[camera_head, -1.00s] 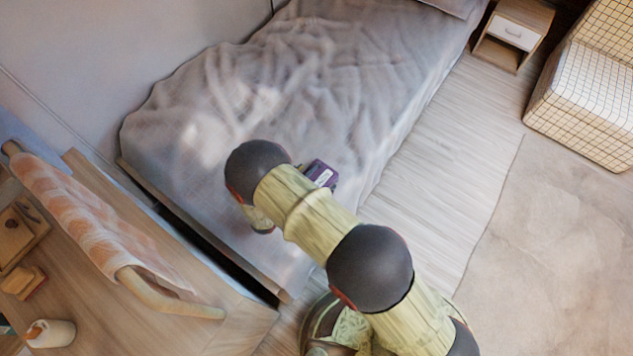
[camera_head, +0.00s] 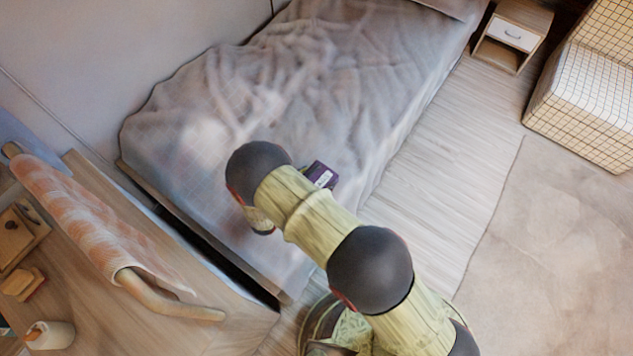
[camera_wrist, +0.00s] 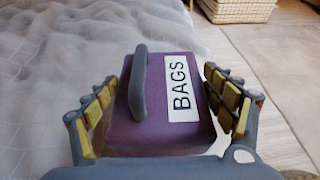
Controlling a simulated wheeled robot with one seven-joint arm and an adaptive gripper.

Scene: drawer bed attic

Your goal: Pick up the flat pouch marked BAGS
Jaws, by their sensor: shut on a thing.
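The purple pouch (camera_wrist: 150,110) fills the middle of the wrist view, with a white label reading BAGS and a dark grey bar-like handle on its top. My gripper (camera_wrist: 165,105) has one finger on each side of the pouch and is shut on it. In the head view the pouch (camera_head: 320,174) shows as a small purple shape with a white label beside my arm, over the near part of the bed. My gripper is mostly hidden behind my arm there. Whether the pouch touches the bed cannot be told.
The bed (camera_head: 330,90) has a rumpled grey cover. A wooden desk (camera_head: 150,310) with a cloth-draped chair back or rail (camera_head: 85,210) stands at the left. A small nightstand (camera_head: 513,35) and checked armchair (camera_head: 590,90) are at upper right. The floor right of the bed is clear.

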